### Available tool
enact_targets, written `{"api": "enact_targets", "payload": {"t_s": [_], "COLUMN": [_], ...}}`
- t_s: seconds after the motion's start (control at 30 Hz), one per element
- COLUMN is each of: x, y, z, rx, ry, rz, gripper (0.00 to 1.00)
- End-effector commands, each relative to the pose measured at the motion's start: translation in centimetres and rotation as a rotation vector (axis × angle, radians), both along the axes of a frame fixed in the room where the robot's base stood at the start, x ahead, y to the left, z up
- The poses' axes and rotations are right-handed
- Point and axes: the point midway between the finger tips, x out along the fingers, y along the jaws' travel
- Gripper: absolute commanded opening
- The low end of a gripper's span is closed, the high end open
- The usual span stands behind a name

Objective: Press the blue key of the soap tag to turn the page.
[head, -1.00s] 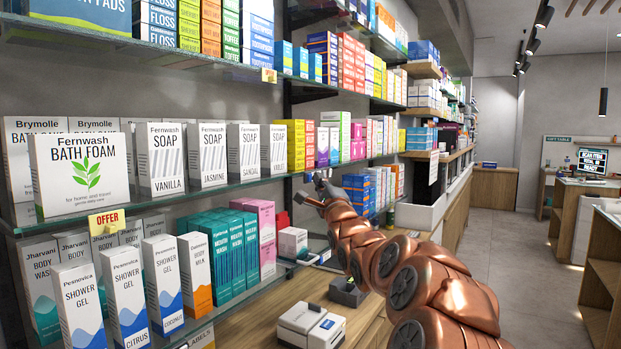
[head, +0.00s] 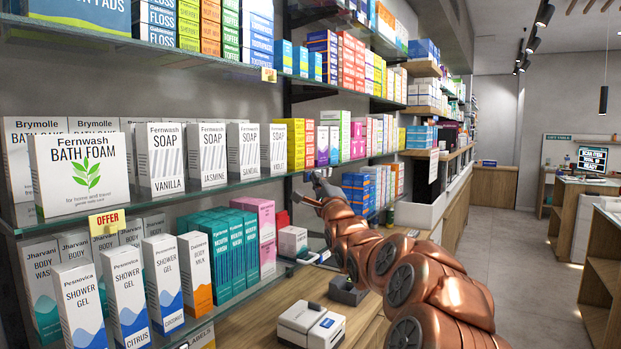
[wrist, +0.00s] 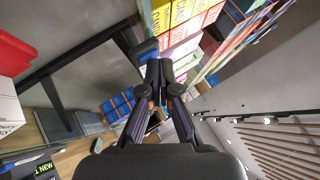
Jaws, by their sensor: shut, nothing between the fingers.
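The soap boxes (head: 208,155) stand in a row on the middle glass shelf in the head view. A small dark tag (head: 308,177) sits at that shelf's edge, right of the soap boxes, partly hidden by my gripper. My gripper (head: 317,178) is shut and empty, with its tips at or very near this tag. In the wrist view, a blue piece in a dark surround (wrist: 146,47) lies just beyond the shut fingertips of my gripper (wrist: 158,66). I cannot tell whether they touch it. The tag's page is too small to read.
Coloured boxes (head: 295,145) stand on the shelf just above my gripper. A white device (head: 311,322) stands on the wooden counter below. The aisle on the right is clear.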

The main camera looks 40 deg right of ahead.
Motion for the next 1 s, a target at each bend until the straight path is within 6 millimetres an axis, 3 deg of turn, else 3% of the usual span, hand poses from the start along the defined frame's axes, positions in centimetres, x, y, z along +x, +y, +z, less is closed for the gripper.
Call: {"api": "enact_targets", "payload": {"t_s": [0.57, 1.0], "x": [0.1, -1.5], "y": [0.1, -0.5], "z": [0.0, 0.0], "rx": [0.000, 0.000], "ry": [0.000, 0.000], "rz": [0.001, -0.001], "gripper": [0.00, 0.00]}}
